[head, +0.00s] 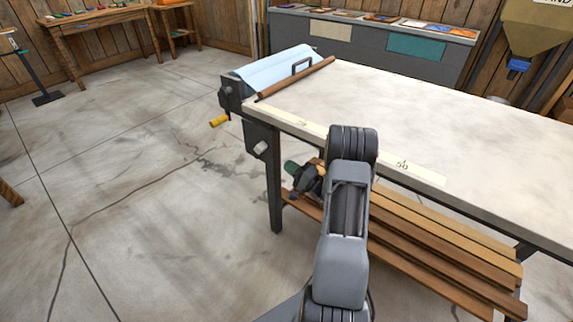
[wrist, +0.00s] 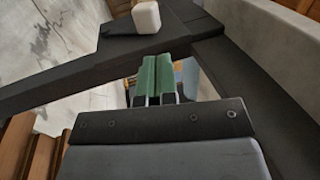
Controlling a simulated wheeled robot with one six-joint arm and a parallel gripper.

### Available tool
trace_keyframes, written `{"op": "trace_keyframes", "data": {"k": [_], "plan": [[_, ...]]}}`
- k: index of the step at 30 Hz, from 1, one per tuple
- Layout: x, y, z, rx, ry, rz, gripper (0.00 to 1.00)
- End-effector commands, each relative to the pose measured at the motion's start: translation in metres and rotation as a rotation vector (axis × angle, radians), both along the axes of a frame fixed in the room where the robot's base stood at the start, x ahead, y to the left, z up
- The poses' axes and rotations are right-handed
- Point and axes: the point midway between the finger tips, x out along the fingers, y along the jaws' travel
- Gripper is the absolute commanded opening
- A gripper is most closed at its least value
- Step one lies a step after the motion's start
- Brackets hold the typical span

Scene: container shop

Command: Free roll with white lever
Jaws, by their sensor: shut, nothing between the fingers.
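The roll (head: 275,68) is pale blue and lies across the far left end of the long table. The white lever (head: 260,148) sticks out below it on a dark box at the table's corner. In the wrist view the white lever's knob (wrist: 146,17) is at the top, beyond a dark bar. My gripper (head: 290,166) is low beside the table's near edge, right of the lever and apart from it. In the wrist view my gripper (wrist: 157,62) shows green fingers shut together, with nothing between them.
The table (head: 450,110) has a pale top and a dark leg (head: 274,190) near my gripper. A yellow crank handle (head: 219,120) sticks out left of the roll. Planks (head: 440,245) lie on the low shelf.

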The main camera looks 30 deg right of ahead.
Motion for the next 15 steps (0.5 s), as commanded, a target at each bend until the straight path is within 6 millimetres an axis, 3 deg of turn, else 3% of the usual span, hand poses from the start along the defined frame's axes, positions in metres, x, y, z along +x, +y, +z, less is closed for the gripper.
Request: {"op": "trace_keyframes", "data": {"k": [10,15], "plan": [[0.002,0.001,0.001,-0.014,0.005,-0.007,0.0],[0.02,0.008,0.014,-0.172,0.055,-0.08,0.0]]}}
